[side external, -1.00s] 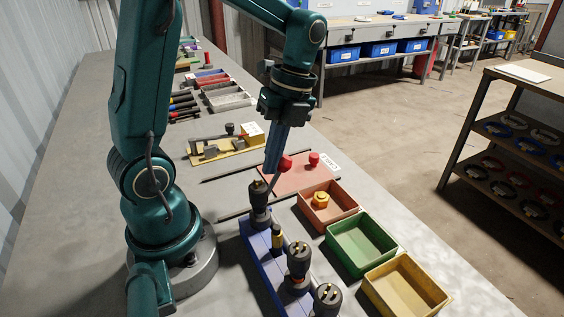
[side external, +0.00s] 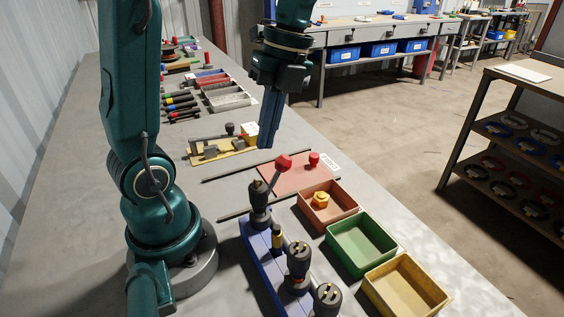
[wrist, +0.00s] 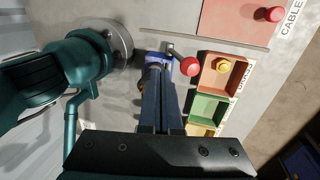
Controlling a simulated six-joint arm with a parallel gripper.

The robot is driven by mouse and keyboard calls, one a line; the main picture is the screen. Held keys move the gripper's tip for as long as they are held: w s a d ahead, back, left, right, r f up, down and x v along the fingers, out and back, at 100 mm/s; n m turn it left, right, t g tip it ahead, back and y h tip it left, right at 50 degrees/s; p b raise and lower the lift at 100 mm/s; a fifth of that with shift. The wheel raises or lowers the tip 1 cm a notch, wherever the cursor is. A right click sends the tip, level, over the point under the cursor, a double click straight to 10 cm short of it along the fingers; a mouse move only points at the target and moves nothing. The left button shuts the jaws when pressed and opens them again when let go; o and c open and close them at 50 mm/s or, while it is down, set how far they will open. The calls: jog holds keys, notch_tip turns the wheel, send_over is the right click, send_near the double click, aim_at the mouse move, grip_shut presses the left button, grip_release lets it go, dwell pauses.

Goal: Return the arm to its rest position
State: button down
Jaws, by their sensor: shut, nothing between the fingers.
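My gripper (side external: 269,132) hangs in the air above the bench in the side view, fingers pointing down, shut and empty. It is to the left of and above the red pad (side external: 297,175). In the wrist view the gripper's closed fingers (wrist: 158,118) point toward the blue rack, which they partly hide. The blue rack (side external: 262,262) holds several dark plugs and a lever with a red knob (side external: 284,162). The red knob also shows in the wrist view (wrist: 190,67).
An orange bin (side external: 341,222) holding a yellow-orange piece (side external: 320,200), an empty green bin (side external: 361,246) and an empty yellow bin (side external: 405,287) stand right of the rack. A yellow fixture (side external: 222,151) and tool trays (side external: 222,92) lie farther back.

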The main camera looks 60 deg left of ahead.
jog(key=shift+r, duration=0.15)
jog(key=s+d+n+t, duration=0.1)
jog(key=d+n+t, duration=0.1)
jog(key=n, duration=0.1)
jog(key=s+d+n+t, duration=0.1)
jog(key=d+n+t, duration=0.1)
jog(key=s+d+n+t, duration=0.2)
jog(key=n, duration=0.1)
jog(key=shift+r+n, duration=0.3)
jog(key=shift+r, duration=0.05)
jog(key=shift+w+d+f+n+t, duration=0.15)
jog(key=shift+f+n+t, duration=0.2)
jog(key=shift+n, duration=1.2)
jog(key=shift+w+d+f+n+t, duration=0.2)
jog(key=shift+n+t, duration=0.25)
jog(key=shift+n, duration=1.15)
jog(key=shift+w+d+f+n+t, duration=0.1)
jog(key=shift+f+n+t, duration=0.25)
jog(key=shift+n, duration=1.2)
jog(key=shift+r, duration=0.1)
